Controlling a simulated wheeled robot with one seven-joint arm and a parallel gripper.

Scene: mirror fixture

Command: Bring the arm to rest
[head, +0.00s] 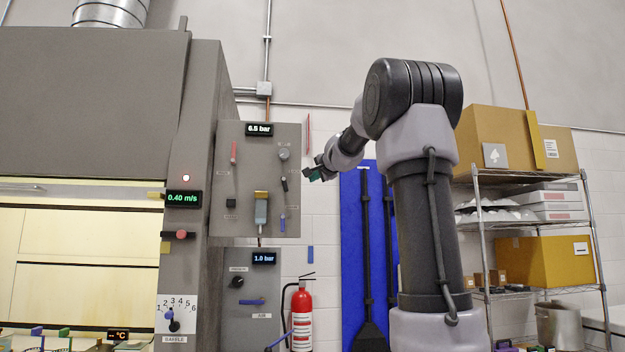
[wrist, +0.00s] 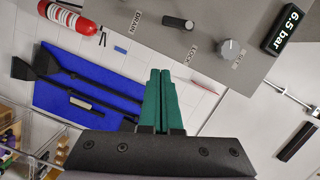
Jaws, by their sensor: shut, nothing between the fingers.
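My gripper (head: 318,174) is held up in the air in front of the wall, at the end of my bent arm. In the wrist view its two green fingers (wrist: 163,102) lie together with nothing between them. The gripper is apart from the grey control panel (head: 262,150), which stands to its left in the head view. My arm rises at the right of centre in the head view and hides part of the blue board behind it.
A fume hood (head: 90,90) stands at the left. A fire extinguisher (head: 301,318) and a blue tool board (head: 350,230) are at the wall below the gripper. A wire shelf (head: 585,215) with boxes stands at the right. The air around the gripper looks clear.

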